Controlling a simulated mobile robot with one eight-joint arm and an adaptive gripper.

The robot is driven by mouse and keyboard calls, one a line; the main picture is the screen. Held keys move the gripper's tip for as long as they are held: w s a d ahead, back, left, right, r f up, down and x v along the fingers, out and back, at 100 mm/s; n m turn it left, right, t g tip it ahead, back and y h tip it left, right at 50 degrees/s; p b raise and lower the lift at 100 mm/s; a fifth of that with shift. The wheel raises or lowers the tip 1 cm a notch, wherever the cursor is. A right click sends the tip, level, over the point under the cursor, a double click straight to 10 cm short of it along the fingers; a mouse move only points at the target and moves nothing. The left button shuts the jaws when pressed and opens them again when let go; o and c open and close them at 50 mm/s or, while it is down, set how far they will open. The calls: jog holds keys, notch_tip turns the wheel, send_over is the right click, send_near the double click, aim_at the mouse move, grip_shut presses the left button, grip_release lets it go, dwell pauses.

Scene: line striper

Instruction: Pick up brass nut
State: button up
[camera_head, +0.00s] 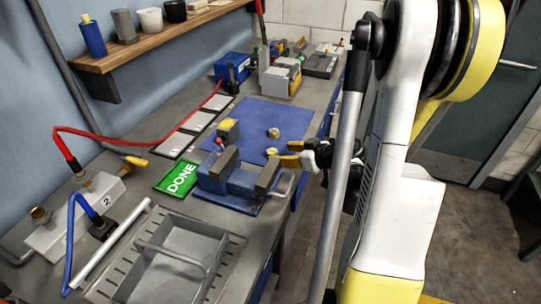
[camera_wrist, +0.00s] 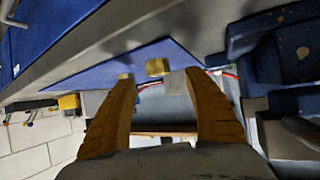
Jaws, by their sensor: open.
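Two small brass-coloured pieces lie on the blue mat in the head view, one farther back (camera_head: 273,133) and one nearer (camera_head: 271,152); I cannot tell for certain which is the brass nut. In the wrist view a blocky brass piece (camera_wrist: 158,67) lies beyond and between my fingertips, and a smaller one (camera_wrist: 125,76) shows by the left fingertip. My gripper (camera_head: 284,154) has yellow-orange fingers spread apart, with nothing between them. It is just right of the nearer piece, over the right part of the mat. The gripper also shows in the wrist view (camera_wrist: 160,85).
A blue vise (camera_head: 233,183) stands in front of the mat (camera_head: 258,118), close to my gripper. A green DONE plate (camera_head: 181,178) lies left of it. A grey tray (camera_head: 178,262) is at the front. Red hose (camera_head: 130,143) crosses the left side.

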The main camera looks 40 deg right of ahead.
aim_at(273, 152)
jog(key=b+x, duration=0.2)
jog(key=x, duration=0.3)
jog(key=shift+w+d+f, duration=0.1)
jog(key=shift+w, duration=0.25)
grip_shut()
